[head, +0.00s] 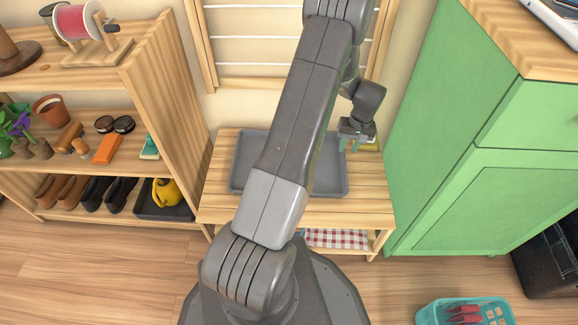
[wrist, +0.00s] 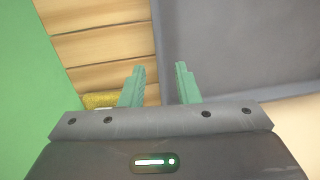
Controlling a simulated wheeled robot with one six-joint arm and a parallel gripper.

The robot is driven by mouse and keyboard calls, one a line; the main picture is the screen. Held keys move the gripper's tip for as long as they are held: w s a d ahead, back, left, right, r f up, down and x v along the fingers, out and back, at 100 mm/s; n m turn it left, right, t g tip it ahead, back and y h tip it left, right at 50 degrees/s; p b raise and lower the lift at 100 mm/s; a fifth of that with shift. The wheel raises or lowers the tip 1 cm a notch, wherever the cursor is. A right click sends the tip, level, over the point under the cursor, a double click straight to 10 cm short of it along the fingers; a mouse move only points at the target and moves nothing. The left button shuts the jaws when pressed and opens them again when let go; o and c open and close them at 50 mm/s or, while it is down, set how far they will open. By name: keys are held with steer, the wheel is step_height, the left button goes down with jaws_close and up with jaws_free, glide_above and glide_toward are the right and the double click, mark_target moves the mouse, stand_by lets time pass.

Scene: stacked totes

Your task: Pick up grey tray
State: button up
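The grey tray (head: 246,158) lies flat on a low wooden bench in the head view. My arm crosses in front of its middle and hides part of it. My gripper (head: 350,144) hangs over the tray's right edge, pointing down. In the wrist view, the two green fingers of my gripper (wrist: 160,84) are apart with nothing between them. The grey tray (wrist: 240,40) fills the upper right there, and its edge runs between the fingertips or just beyond them. I cannot tell whether the fingers touch it.
The wooden bench (head: 370,205) stands between a wooden shelf (head: 165,90) at left and a green cabinet (head: 430,110) close at right. A yellow item (wrist: 98,100) lies on the bench beside my gripper. A teal basket (head: 440,312) is on the floor at right.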

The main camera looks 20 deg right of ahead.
steer(key=f+b, duration=0.1)
steer(key=f, duration=0.3)
steer(key=f+b, duration=0.1)
steer(key=shift+a+f+b, duration=0.3)
steer(key=shift+a+f, duration=0.1)
steer(key=shift+r, duration=0.1)
jaws_close()
